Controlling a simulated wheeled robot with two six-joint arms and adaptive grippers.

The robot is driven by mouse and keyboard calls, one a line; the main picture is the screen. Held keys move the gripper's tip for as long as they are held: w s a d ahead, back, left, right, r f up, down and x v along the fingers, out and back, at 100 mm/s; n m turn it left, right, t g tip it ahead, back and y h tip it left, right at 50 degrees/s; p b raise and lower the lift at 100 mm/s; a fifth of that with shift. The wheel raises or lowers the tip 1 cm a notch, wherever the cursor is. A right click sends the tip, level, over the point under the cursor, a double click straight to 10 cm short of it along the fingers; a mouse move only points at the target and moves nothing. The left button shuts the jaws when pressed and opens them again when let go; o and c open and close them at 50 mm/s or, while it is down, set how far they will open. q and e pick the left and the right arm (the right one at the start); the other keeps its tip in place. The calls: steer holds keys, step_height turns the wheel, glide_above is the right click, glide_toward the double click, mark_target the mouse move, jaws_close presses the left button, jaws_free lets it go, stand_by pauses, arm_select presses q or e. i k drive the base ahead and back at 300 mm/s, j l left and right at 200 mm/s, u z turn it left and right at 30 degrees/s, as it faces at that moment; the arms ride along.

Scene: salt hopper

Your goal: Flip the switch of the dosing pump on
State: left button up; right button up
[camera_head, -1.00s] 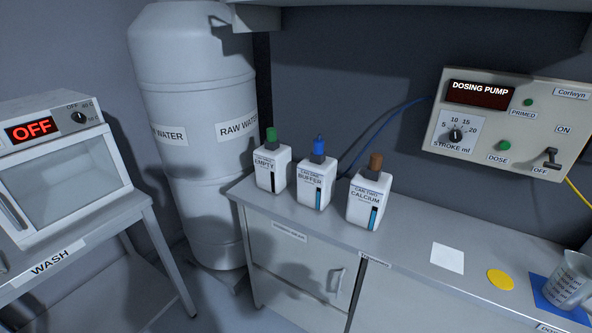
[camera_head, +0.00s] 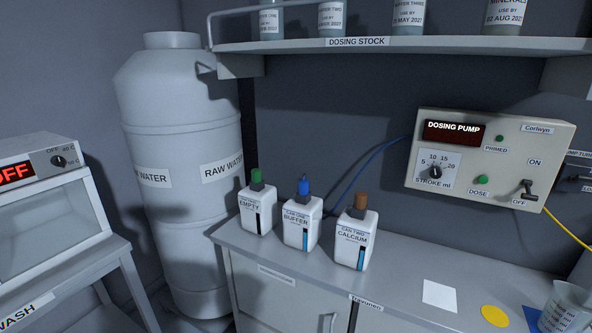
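The dosing pump (camera_head: 488,160) is a beige box on the back wall at the right, above the counter. Its dark display (camera_head: 455,132) shows only the printed name and no lit digits. Its toggle switch (camera_head: 527,190) sits at the lower right of the panel, between the ON label above and the OFF label below. The lever's exact tilt is too small to tell. The green dose button (camera_head: 481,180) and the stroke dial (camera_head: 435,171) are left of the switch. Neither of my grippers is in view.
Three white cans, empty (camera_head: 258,207), buffer (camera_head: 302,218) and calcium (camera_head: 355,237), stand on the counter (camera_head: 400,267) left of the pump. A shelf (camera_head: 400,46) with bottles overhangs. A beaker (camera_head: 565,305) stands front right. A yellow cable (camera_head: 568,230) leaves the pump's right side.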

mark_target(529, 197)
steer(key=z, duration=1.25)
steer(key=i+l, duration=0.15)
steer(key=l, duration=0.2)
steer(key=i+l+u, duration=0.15)
steer(key=l, duration=0.6)
steer(key=i+u, duration=0.05)
steer(key=i, duration=0.05)
